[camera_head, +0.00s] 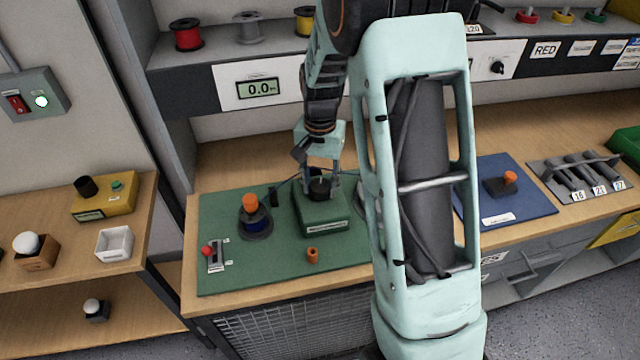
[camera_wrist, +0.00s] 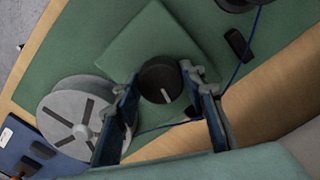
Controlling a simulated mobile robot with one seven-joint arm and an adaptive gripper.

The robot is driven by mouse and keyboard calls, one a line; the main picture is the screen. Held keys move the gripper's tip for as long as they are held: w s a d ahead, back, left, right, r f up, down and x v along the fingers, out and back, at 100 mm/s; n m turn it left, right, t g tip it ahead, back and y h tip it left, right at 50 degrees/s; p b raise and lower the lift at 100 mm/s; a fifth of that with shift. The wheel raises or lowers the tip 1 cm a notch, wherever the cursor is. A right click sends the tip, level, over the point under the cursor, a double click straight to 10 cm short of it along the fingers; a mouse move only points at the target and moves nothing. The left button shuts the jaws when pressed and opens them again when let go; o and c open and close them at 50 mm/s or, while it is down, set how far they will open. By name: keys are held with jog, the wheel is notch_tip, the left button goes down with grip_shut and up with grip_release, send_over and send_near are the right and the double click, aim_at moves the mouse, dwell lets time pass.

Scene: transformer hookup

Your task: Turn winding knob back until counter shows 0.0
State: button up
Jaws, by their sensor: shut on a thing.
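The counter (camera_head: 259,88) on the white panel above the bench reads 0.0 in the head view. The winding knob is a black round knob on a green box (camera_head: 322,218); it also shows in the wrist view (camera_wrist: 160,80), with a pale pointer line on its top. My gripper (camera_head: 320,183) is above the box with its fingers pointing down, shut on the knob. In the wrist view my gripper (camera_wrist: 160,95) has one finger on each side of the knob. My arm hides part of the bench to the right of the box.
On the green mat (camera_head: 220,275) stand a dark blue spool with an orange top (camera_head: 252,215), a red-knobbed lever switch (camera_head: 212,255) and a small orange piece (camera_head: 312,255). A grey slotted reel (camera_wrist: 75,115) sits beside the box. A blue mat (camera_head: 500,205) lies to the right.

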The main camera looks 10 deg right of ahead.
aim_at(320, 186)
jog(key=n+b, duration=0.1)
jog(key=n, duration=0.2)
dwell(0.4)
jog(key=o, duration=1.2)
jog(key=shift+c, duration=0.2)
notch_tip(320, 186, up, 12)
